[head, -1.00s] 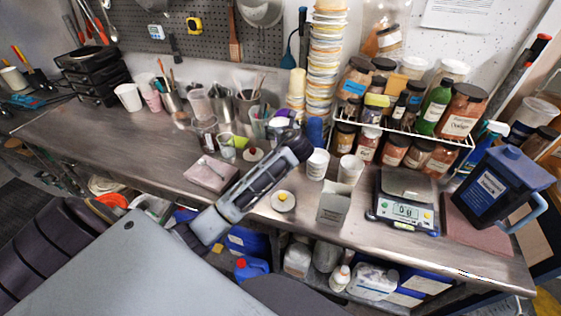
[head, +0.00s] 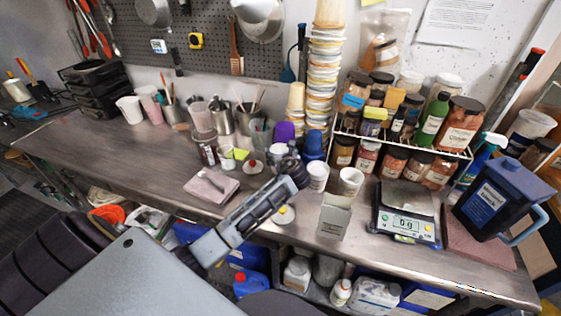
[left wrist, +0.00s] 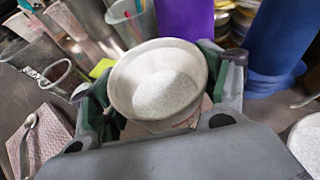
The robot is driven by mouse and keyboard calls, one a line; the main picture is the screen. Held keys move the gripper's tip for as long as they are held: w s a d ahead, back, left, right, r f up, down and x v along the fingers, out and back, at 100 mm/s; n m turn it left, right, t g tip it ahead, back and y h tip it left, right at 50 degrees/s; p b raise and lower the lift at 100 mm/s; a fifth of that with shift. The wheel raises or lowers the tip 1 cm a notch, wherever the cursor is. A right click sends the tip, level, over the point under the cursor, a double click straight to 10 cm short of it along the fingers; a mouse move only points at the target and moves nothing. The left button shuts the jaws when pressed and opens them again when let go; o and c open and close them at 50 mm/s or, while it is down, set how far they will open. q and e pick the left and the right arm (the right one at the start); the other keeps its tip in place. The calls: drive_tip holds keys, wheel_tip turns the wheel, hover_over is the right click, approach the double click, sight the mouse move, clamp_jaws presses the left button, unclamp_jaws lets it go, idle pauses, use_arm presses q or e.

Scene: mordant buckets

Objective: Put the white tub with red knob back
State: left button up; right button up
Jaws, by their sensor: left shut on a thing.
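My left gripper (head: 288,166) reaches over the workbench from the lower left in the head view. In the left wrist view its fingers (left wrist: 158,100) are shut on a round, open white tub (left wrist: 158,80) with white powder in it. No lid or knob shows on this tub. In the head view the gripper mostly hides it. A round white lid with a red knob (head: 253,166) lies on the bench just left of the gripper. Another white lid with a yellow knob (head: 284,214) lies nearer the front edge, partly behind my arm. My right gripper is not in view.
Cups and a purple container (head: 285,132) stand close behind the gripper. White cups (head: 350,181), a small grey box (head: 333,217) and a scale (head: 407,222) are to the right. A pink tile with a spoon (head: 211,188) is left. The bench's left part (head: 90,150) is mostly clear.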

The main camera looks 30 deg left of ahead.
use_arm(q)
drive_tip(key=shift+f, duration=1.8)
drive_tip(key=shift+f, duration=0.1)
drive_tip(key=o, duration=1.8)
drive_tip(key=shift+d, duration=0.1)
drive_tip(key=shift+v, duration=6)
